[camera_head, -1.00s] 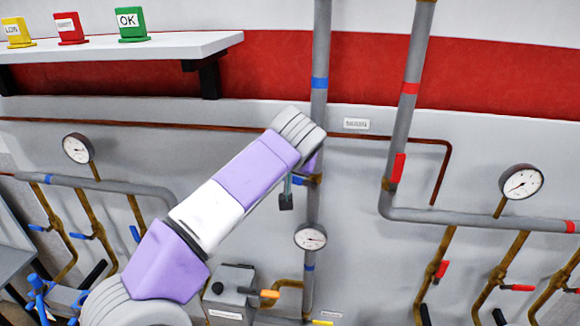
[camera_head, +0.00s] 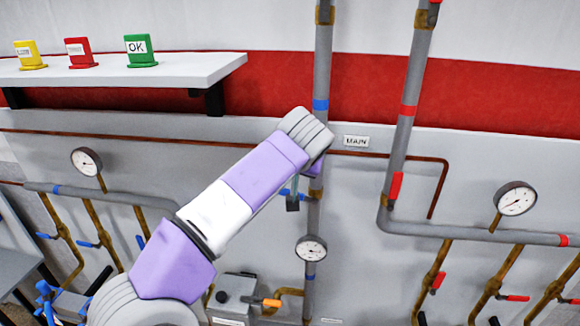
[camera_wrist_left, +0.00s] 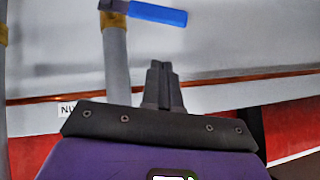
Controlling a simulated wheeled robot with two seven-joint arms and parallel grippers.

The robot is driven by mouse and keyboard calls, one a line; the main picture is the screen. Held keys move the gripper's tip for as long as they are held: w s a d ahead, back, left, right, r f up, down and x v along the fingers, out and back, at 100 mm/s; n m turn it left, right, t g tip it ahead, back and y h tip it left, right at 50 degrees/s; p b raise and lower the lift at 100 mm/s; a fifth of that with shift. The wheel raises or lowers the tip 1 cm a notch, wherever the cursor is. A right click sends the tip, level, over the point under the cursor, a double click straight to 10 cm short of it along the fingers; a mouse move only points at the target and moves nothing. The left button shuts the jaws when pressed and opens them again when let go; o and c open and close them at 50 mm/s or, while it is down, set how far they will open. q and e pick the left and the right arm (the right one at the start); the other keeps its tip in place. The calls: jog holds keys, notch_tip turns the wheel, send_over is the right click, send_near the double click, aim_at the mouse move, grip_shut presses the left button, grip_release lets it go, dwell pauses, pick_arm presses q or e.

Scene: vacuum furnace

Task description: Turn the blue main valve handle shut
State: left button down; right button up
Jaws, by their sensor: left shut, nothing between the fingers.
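The blue main valve handle (camera_head: 284,191) is partly hidden behind my left wrist on the vertical grey pipe (camera_head: 321,75), below the MAIN label (camera_head: 356,141). It sticks out leftward, roughly crosswise to the pipe. The handle (camera_wrist_left: 157,13) also shows in the upside-down left wrist view, at the top edge beside a brass fitting. My left gripper (camera_wrist_left: 160,68) is shut and empty. In that view its fingertips point toward the handle, with a visible gap between. In the head view its fingers are mostly hidden by my wrist. My right gripper is not in view.
A pressure gauge (camera_head: 311,248) sits on the main pipe below the handle. A grey pipe with red-handled valves (camera_head: 397,186) is at right; blue-handled branches (camera_head: 88,244) are at left. A shelf (camera_head: 180,68) with yellow, red and green signs is at upper left.

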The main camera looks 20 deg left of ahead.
pick_arm(q)
jog(key=v, duration=1)
jog(key=shift+r, duration=0.45)
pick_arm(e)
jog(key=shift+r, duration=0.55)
pick_arm(q)
jog(key=shift+d, duration=0.1)
jog(key=shift+f, duration=0.1)
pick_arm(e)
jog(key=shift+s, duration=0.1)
